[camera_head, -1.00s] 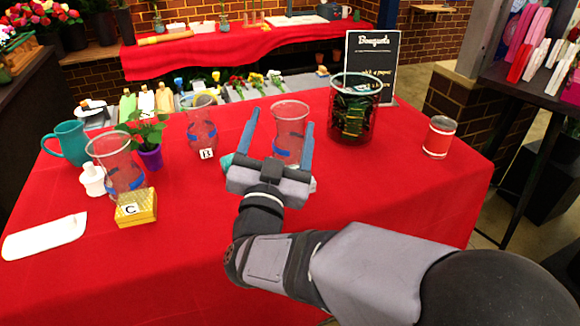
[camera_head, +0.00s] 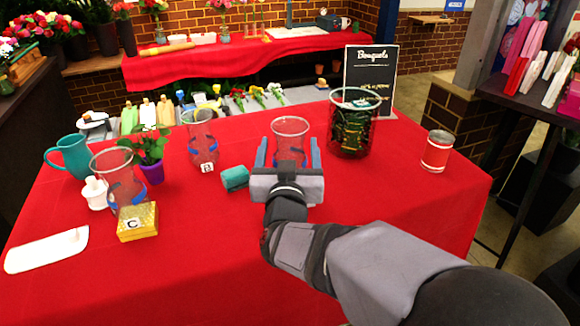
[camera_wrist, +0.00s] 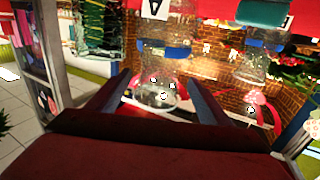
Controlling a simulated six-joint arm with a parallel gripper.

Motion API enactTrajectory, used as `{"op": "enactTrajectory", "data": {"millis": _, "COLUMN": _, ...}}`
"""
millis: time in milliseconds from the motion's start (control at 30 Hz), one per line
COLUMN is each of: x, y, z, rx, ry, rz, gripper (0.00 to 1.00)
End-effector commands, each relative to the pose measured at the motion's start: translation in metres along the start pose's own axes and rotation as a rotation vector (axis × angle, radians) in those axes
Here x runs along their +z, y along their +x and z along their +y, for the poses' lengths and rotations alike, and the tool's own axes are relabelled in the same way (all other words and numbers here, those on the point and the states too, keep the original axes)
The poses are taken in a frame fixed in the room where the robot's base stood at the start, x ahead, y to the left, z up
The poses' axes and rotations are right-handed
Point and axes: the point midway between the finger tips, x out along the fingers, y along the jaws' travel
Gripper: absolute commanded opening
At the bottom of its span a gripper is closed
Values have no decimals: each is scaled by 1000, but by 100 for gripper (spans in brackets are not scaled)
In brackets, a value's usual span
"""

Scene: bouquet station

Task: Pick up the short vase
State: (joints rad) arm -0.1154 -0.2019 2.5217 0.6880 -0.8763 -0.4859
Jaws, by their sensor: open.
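Three clear glass vases with blue bands stand on the red table. My gripper is open and empty, one finger to each side of that vase in the picture. I cannot tell whether the vase is between the fingers or just beyond them. In the wrist view the vase (camera_wrist: 160,88) shows upside down between the fingertips (camera_wrist: 157,82), with a card marked A. Vase B (camera_head: 202,138) stands left of it, and another vase (camera_head: 120,182) stands farther left behind a gold box marked C. Which is shortest is unclear.
A teal roll (camera_head: 235,178) lies just left of my gripper. The gold box (camera_head: 138,222), potted plant (camera_head: 150,150) and teal jug (camera_head: 70,156) are left.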

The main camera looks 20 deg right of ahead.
Motion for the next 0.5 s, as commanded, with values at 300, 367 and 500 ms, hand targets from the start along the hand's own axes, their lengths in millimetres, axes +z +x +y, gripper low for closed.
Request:
{"op": "enactTrajectory", "data": {"millis": 300, "x": -6, "y": 11, "z": 2, "rx": 11, "ry": -9, "rz": -4, "gripper": 73}}
{"op": "enactTrajectory", "data": {"millis": 367, "x": -5, "y": 13, "z": 2, "rx": 11, "ry": -8, "rz": -4, "gripper": 73}}
{"op": "enactTrajectory", "data": {"millis": 500, "x": -4, "y": 17, "z": 1, "rx": 7, "ry": -5, "rz": -3, "gripper": 73}}
